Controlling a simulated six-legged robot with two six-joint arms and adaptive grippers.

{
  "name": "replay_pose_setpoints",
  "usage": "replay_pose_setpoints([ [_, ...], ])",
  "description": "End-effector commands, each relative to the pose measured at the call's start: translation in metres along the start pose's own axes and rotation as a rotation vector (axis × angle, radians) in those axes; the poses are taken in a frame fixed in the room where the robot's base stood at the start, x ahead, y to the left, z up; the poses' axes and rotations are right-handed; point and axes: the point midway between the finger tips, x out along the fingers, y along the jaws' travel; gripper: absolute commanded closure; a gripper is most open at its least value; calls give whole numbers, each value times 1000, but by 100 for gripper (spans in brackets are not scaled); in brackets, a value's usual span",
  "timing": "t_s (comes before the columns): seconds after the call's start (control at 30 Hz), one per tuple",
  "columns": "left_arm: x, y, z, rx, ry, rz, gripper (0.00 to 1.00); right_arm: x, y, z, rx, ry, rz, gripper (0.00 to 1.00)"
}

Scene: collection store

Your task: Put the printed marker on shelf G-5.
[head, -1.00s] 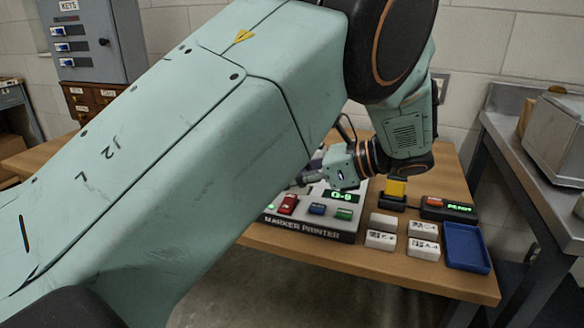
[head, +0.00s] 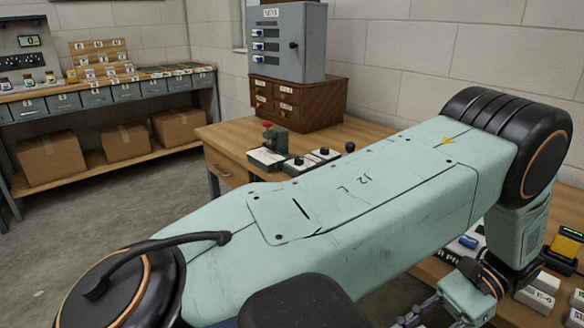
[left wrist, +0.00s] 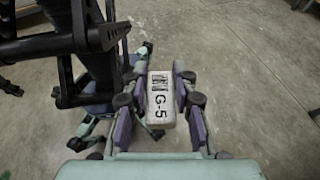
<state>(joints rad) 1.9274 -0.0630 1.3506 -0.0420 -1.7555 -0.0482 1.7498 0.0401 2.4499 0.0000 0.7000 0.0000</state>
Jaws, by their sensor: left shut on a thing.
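The printed marker (left wrist: 161,97) is a small white block with a dark code pattern and "G-5" on its face. In the left wrist view my left gripper (left wrist: 160,84) is shut on it, one finger on each side, with concrete floor behind. In the head view this gripper (head: 424,313) is at the bottom edge, partly cut off, so the marker cannot be made out there. My right gripper is in neither view. A workbench with bins (head: 105,93) stands at far left; its labels are too small to read, so I cannot pick out shelf G-5.
The printer and white marker blocks (head: 534,298) are at lower right. Cardboard boxes (head: 125,141) sit under the bench. Floor at left is clear.

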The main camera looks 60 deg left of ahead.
Motion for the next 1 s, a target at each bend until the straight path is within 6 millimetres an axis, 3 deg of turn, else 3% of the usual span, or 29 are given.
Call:
replay_pose_setpoints([
  [0.27, 1, 50, -3, -216, -1, 531, 99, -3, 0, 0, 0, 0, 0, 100],
  [0.5, -29, 77, -6, -465, -10, 1137, 99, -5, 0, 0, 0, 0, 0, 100],
  [0.73, -56, 67, -18, -690, -17, 1679, 99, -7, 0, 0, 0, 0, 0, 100],
  [1.0, -52, 45, -35, -836, -11, 2019, 99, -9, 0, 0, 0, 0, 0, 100],
])
